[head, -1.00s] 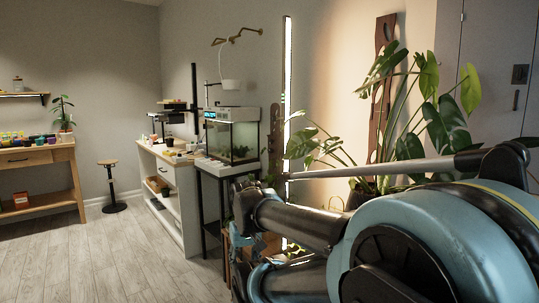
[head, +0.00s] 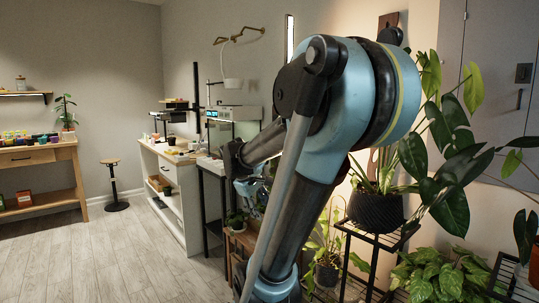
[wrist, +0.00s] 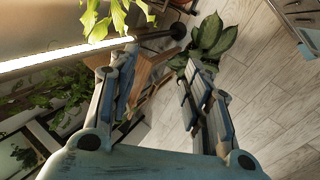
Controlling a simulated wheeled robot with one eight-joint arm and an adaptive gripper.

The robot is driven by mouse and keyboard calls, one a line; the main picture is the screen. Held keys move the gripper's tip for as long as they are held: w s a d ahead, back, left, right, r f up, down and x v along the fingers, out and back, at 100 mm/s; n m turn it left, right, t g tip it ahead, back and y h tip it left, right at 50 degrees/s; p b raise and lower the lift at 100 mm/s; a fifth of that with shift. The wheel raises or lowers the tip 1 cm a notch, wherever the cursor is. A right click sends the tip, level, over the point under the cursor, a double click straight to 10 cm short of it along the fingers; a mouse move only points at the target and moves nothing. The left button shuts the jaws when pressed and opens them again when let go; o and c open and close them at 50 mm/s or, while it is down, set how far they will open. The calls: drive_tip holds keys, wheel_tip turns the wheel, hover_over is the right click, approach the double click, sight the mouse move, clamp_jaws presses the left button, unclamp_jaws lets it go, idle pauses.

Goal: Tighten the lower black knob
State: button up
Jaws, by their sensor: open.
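In the wrist view my gripper (wrist: 163,85) is open, its two blue-grey fingers spread apart with nothing between the tips. A lit strip lamp (wrist: 65,56) runs in from the left edge. At its right end is a dark rounded part (wrist: 155,41); I cannot tell whether it is a knob. No black knob can be made out clearly in either view. In the head view the top of the strip lamp (head: 289,36) shows above my arm, which hides its lower part.
A black-potted plant (head: 377,212) stands on a metal stand to the right of my arm, with leafy plants (head: 445,270) below. A white workbench (head: 165,186) stands left. The wooden floor (head: 110,255) at front left is clear. A broad-leaved plant (wrist: 212,38) lies beyond the fingers.

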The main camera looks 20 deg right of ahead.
drive_tip(key=w+d+r+n+h, duration=0.2)
drive_tip(key=w+r+n, duration=0.1)
drive_tip(key=w, duration=0.5)
drive_tip(key=w+d+r+n+t+h, duration=0.1)
drive_tip(key=w+d+r+n+h, duration=0.15)
drive_tip(key=w, duration=0.65)
drive_tip(key=w+d+r+n+h, duration=0.2)
drive_tip(key=w+d+r, duration=0.1)
drive_tip(key=w, duration=0.5)
drive_tip(key=w+n+t+h, duration=0.3)
drive_tip(key=w+n+h, duration=0.45)
drive_tip(key=w, duration=1.45)
drive_tip(key=w+d+y, duration=0.1)
drive_tip(key=w+d, duration=0.2)
drive_tip(key=d, duration=0.5)
drive_tip(key=w+d+n, duration=0.1)
drive_tip(key=w+d, duration=0.2)
drive_tip(key=d, duration=0.4)
drive_tip(key=shift+w+d+f+y, duration=0.15)
drive_tip(key=shift+d+y, duration=0.25)
clamp_jaws()
